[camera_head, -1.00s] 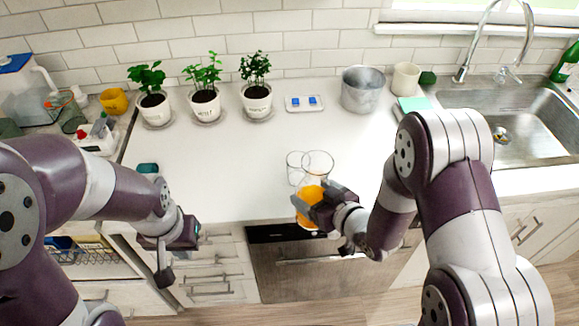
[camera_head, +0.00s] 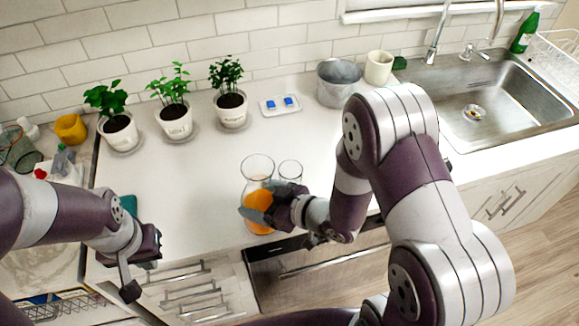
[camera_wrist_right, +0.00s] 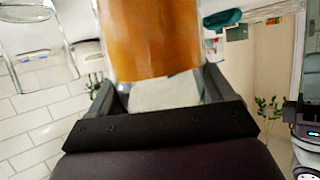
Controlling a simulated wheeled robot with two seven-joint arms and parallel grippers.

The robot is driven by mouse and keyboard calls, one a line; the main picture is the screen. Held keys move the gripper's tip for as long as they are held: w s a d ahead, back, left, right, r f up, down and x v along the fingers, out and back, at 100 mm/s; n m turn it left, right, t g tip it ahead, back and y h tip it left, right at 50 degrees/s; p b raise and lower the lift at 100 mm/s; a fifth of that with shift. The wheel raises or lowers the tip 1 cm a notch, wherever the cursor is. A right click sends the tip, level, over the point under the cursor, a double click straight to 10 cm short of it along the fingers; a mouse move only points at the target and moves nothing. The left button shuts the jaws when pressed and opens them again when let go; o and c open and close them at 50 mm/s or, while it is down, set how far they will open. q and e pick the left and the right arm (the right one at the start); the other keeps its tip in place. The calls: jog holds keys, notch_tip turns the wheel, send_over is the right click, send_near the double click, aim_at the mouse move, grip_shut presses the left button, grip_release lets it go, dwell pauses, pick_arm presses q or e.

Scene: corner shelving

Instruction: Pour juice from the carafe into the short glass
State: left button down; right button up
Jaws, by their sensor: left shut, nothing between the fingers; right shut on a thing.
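The carafe (camera_head: 257,194), clear with orange juice in its lower part, looks upright over the front of the white counter in the head view. My right gripper (camera_head: 263,208) is shut on it, low on its body. The juice-filled carafe (camera_wrist_right: 152,38) also fills the top middle of the right wrist view, between the fingers. The short glass (camera_head: 291,170) is empty and stands just right of the carafe, partly behind my right gripper. A clear glass shape shows at the left of the right wrist view (camera_wrist_right: 38,58). My left gripper (camera_head: 133,273) is shut and empty near the counter's front left.
Three potted plants (camera_head: 174,121) stand along the back wall. A small tray with blue pieces (camera_head: 281,105), a metal bucket (camera_head: 338,85) and a cream cup (camera_head: 379,67) are to their right. The sink (camera_head: 500,105) is at right. The middle of the counter (camera_head: 200,170) is clear.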

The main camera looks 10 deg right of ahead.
jog(key=shift+r+m+y+p, duration=0.3)
jog(key=shift+r+m+p, duration=0.25)
jog(key=shift+p, duration=0.2)
jog(key=shift+m+g+y+p, duration=0.3)
jog(key=shift+m+g+y, duration=0.15)
jog(key=shift+m, duration=0.2)
jog(key=shift+d+f+m+y, duration=0.15)
jog(key=shift+m+y, duration=0.1)
jog(key=shift+m, duration=0.45)
jog(key=shift+w+d+f+m+g+y, duration=0.1)
jog(key=shift+w+m+g+y, duration=0.1)
jog(key=shift+m+g+y, duration=0.35)
jog(key=shift+s+a+f+m+y+b, duration=0.2)
jog(key=shift+f+m+y+b, duration=0.1)
jog(key=shift+m+b, duration=0.35)
jog(key=shift+s+a+f+m+y+b, duration=0.2)
jog(key=shift+f+m+y+b, duration=0.1)
jog(key=shift+m+b, duration=0.25)
jog(key=shift+s+a+f+m+g+y+b, duration=0.15)
jog(key=shift+f+m+g+y+b, duration=0.2)
jog(key=shift+m+b, duration=0.45)
jog(key=shift+r, duration=0.2)
jog(key=shift+r+m, duration=0.1)
jog(key=shift+m, duration=0.15)
jog(key=shift+s+r+m+y, duration=0.1)
jog(key=shift+r+m+y, duration=0.2)
jog(key=shift+m, duration=0.1)
